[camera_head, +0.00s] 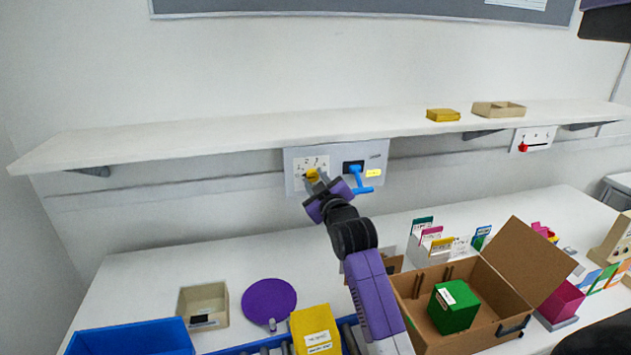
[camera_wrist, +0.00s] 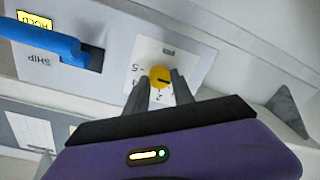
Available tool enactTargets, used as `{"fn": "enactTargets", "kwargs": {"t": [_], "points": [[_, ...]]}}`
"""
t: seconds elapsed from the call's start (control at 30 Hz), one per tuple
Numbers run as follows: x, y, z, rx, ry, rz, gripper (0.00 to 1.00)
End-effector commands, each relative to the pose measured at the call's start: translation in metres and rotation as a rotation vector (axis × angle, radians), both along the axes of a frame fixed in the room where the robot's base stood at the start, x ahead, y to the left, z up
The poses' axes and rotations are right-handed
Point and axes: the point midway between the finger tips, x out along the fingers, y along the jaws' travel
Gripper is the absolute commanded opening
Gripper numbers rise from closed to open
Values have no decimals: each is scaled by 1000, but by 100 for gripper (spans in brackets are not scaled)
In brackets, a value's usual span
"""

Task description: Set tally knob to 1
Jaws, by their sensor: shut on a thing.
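The tally knob (camera_head: 311,175) is a yellow rotary knob on a white dial plate, on the left part of a grey wall panel (camera_head: 297,185) under the shelf. In the wrist view the knob (camera_wrist: 160,76) shows a dark pointer mark, with numbers around it partly hidden by the fingers. My gripper (camera_head: 318,181) reaches up to the panel from below. In the wrist view my gripper (camera_wrist: 158,88) has its two dark fingers on either side of the knob, shut on it. I cannot tell for sure which number the pointer faces.
A blue lever (camera_head: 362,178) stands out just right of the knob, on the same panel; it also shows in the wrist view (camera_wrist: 45,42). The shelf (camera_head: 230,138) overhangs the panel.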

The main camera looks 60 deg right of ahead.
Motion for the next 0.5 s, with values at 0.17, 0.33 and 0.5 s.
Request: {"fn": "enactTargets", "kwargs": {"t": [0.17,0.33,0.5], "points": [[1,1,-1,40,-45,2,0],[1,1,-2,112,-130,2,0],[1,1,-2,197,-229,3,0]]}}
